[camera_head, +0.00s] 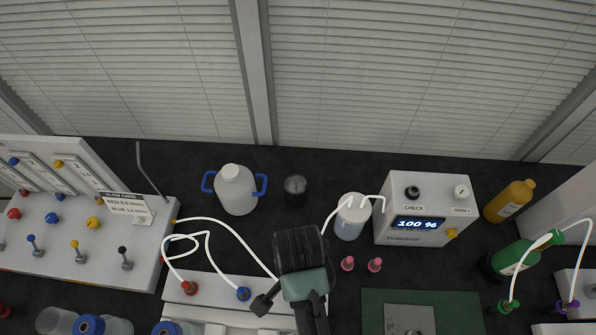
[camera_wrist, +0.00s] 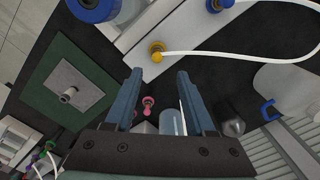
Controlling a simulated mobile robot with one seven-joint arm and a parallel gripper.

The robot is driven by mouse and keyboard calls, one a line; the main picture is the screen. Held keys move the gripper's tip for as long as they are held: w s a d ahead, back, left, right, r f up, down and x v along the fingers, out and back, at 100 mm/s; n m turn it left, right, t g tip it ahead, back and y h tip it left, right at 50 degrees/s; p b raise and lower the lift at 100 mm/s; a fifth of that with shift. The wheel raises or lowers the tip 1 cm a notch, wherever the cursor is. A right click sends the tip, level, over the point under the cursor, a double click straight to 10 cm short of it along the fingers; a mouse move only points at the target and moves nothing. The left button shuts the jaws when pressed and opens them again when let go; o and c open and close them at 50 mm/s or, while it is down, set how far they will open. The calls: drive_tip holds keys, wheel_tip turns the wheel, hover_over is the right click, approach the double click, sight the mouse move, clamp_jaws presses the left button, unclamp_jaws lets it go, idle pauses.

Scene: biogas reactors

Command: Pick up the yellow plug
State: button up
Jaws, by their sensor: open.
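The yellow plug (camera_wrist: 157,50) sits on a white block (camera_wrist: 140,35) in the wrist view, with a white tube running from it to the right. In the head view my arm covers that end of the block (camera_head: 217,282), and I do not see this plug there. My gripper (camera_wrist: 158,74) is open and empty. In the wrist view its two blue-grey fingertips lie just short of the yellow plug, which appears between their lines. I cannot tell the exact gap in depth.
On the same block are a red plug (camera_head: 190,288) and a blue plug (camera_head: 243,294) with white tubes. A white device (camera_head: 390,225), a jug with blue handles (camera_head: 236,190) and two pink pieces (camera_head: 375,265) stand nearby. A sloped panel (camera_head: 75,210) is at left.

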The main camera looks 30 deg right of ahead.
wheel_tip(320, 180, down, 3)
drive_tip(key=shift+r, duration=0.15)
drive_tip(key=f, duration=0.1)
drive_tip(key=f+p, duration=0.1)
drive_tip(key=f, duration=0.1)
drive_tip(key=f+p, duration=0.1)
drive_tip(key=shift+s+f, duration=0.25)
drive_tip(key=shift+s, duration=0.05)
drive_tip(key=shift+f, duration=0.4)
clamp_jaws()
